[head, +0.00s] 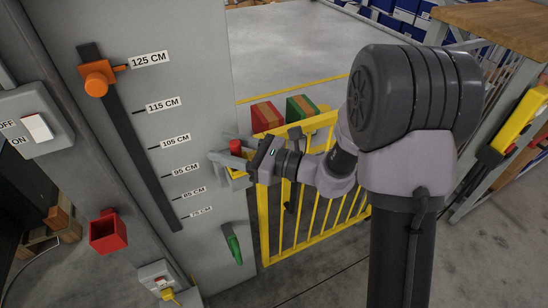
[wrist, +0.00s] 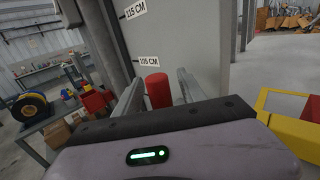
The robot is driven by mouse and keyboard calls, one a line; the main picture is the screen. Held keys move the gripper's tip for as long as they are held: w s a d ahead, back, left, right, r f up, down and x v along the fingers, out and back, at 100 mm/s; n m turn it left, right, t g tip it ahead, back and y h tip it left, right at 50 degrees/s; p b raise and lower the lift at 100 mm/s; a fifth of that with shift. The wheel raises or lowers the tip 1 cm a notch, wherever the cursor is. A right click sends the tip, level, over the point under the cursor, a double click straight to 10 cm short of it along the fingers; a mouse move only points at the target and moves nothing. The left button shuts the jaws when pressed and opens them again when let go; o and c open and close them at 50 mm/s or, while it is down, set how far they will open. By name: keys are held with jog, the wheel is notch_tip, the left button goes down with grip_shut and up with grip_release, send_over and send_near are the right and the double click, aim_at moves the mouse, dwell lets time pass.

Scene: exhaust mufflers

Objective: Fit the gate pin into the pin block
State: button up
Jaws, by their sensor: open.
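The gate pin, a red cylinder (head: 236,147), stands upright beside the grey panel at the near end of the yellow gate (head: 265,215). A small yellow part (head: 238,173), which looks like the pin block, shows just below it, partly covered by my gripper. My gripper (head: 228,162) is open, with its fingers at the pin. In the wrist view the red pin (wrist: 157,90) stands between the two spread fingers (wrist: 160,78), with a gap visible at its right. Its lower end is hidden behind the gripper body, so I cannot tell how deep it sits.
A grey panel (head: 190,60) with a height scale and orange slider (head: 97,80) stands left of the gripper. Red (head: 266,117) and green (head: 301,108) boxes sit behind the gate.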

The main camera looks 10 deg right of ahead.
jog(key=p+v, duration=0.3)
jog(key=v, duration=1.4)
jog(key=shift+s, duration=0.2)
jog(key=shift+a, duration=0.15)
jog(key=s+a+r+n+g+h, duration=0.1)
jog(key=s+a+n+g+h, duration=0.3)
jog(key=s+n, duration=0.3)
jog(key=s+a+r+n+g+h, duration=0.1)
jog(key=s+a+n+g+h, duration=0.4)
jog(key=s, duration=0.3)
jog(key=s+d+r+n+t+h, duration=0.1)
jog(key=d+r+n+t+h, duration=0.4)
jog(key=d+n+t, duration=0.1)
jog(key=shift+d+n, duration=0.25)
jog(key=shift+n, duration=0.35)
